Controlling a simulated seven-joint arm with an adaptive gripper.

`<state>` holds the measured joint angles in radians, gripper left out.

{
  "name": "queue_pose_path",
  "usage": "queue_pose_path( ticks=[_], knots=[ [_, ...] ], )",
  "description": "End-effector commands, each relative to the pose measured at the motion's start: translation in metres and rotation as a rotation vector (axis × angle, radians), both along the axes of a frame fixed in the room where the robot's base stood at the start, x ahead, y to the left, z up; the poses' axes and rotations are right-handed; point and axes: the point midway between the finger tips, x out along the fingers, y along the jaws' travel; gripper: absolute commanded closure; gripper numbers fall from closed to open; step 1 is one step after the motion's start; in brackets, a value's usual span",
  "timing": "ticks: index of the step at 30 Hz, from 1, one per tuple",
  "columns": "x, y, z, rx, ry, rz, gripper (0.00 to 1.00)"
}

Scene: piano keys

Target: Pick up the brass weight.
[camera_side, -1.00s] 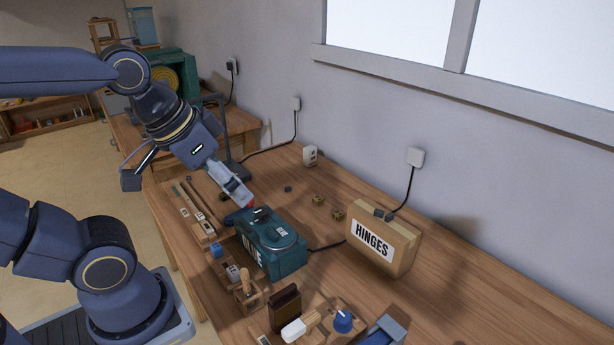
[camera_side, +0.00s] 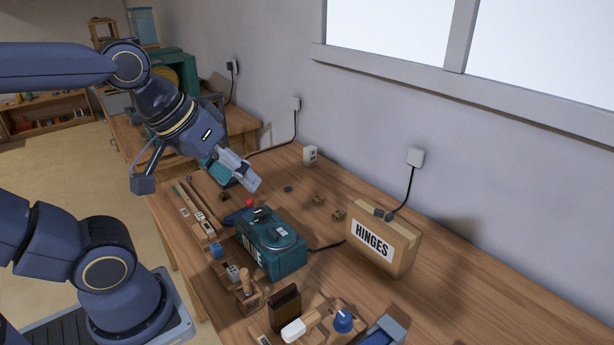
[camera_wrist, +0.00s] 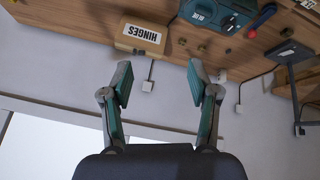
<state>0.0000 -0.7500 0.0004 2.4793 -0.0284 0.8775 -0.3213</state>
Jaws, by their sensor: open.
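Two small brass-coloured pieces stand on the bench in the side view, one (camera_side: 319,200) a little behind the other (camera_side: 338,214). They are too small to tell which one is the brass weight. My gripper (camera_side: 251,179) is raised above the bench, to the left of both pieces and apart from them. In the wrist view my gripper (camera_wrist: 158,75) is open, with nothing between its fingers.
A teal glue machine (camera_side: 270,243) stands in front of my gripper. A cardboard box marked HINGES (camera_side: 383,240) stands to the right, near the wall. A small dark disc (camera_side: 288,188) lies behind the brass pieces. Wooden holders and tools line the front edge. The right bench is bare.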

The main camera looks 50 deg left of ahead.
Motion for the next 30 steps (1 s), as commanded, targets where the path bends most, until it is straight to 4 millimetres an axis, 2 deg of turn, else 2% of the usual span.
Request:
queue_pose_path(
  ticks=[1, 3, 5, 7, 10, 13, 15, 17, 18, 20, 21, 25, 27, 30],
  knots=[
    [0.012, -0.003, 0.018, -0.101, -0.045, 0.124, 0.40],
    [0.036, -0.006, 0.040, -0.287, -0.071, 0.343, 0.40],
    [0.063, -0.004, 0.056, -0.455, -0.070, 0.552, 0.40],
    [0.100, 0.003, 0.070, -0.653, -0.055, 0.807, 0.40],
    [0.160, 0.025, 0.076, -0.912, -0.020, 1.180, 0.40],
    [0.215, 0.057, 0.064, -1.114, 0.010, 1.509, 0.40],
    [0.250, 0.084, 0.046, -1.225, 0.026, 1.721, 0.40],
    [0.277, 0.109, 0.024, -1.301, 0.035, 1.887, 0.40],
    [0.292, 0.126, 0.007, -1.340, 0.038, 1.991, 0.40],
    [0.310, 0.152, -0.024, -1.379, 0.039, 2.128, 0.40],
    [0.319, 0.169, -0.045, -1.390, 0.039, 2.203, 0.40],
    [0.329, 0.211, -0.115, -1.351, 0.044, 2.355, 0.40],
    [0.325, 0.225, -0.146, -1.311, 0.055, 2.410, 0.40],
    [0.314, 0.236, -0.179, -1.260, 0.072, 2.467, 0.40]
  ],
)
